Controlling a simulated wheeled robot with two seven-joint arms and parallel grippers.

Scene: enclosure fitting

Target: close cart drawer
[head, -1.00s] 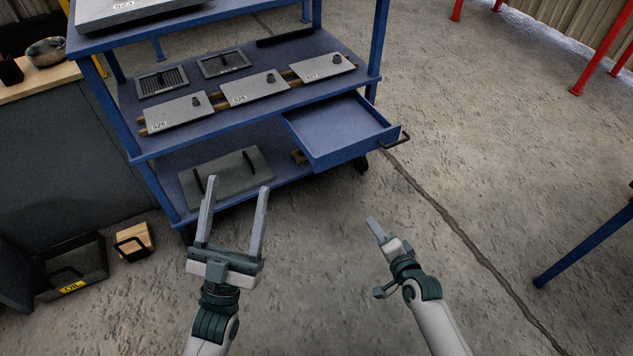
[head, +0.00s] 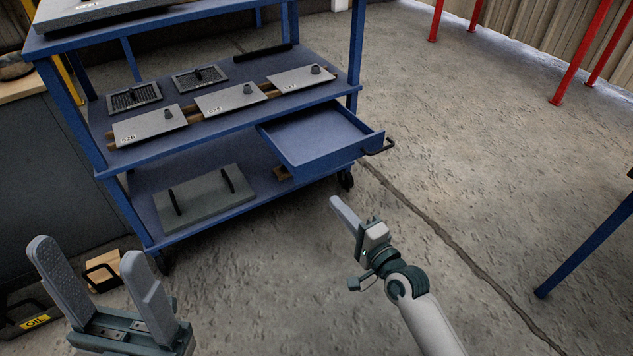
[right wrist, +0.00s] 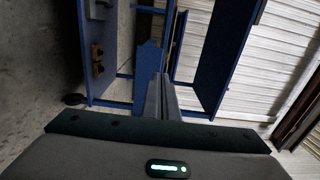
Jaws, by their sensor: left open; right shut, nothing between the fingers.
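The blue cart (head: 235,143) stands left of centre in the head view. Its blue drawer (head: 318,138) hangs open under the middle shelf, out toward the lower right. The black drawer handle (head: 380,147) is on the drawer's right end. My right gripper (head: 342,209) is shut and empty, below the drawer in the picture and apart from it. Its closed fingers (right wrist: 160,100) also show in the right wrist view, with blue cart parts beyond. My left gripper (head: 88,255) is open and empty at the lower left, away from the drawer.
Numbered grey plates (head: 230,98) lie on the middle shelf, and a handled grey panel (head: 205,198) on the bottom shelf. A wooden block (head: 103,270) and OIL-labelled bin (head: 35,318) are at lower left. Floor right of the cart is clear up to a blue leg (head: 585,245).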

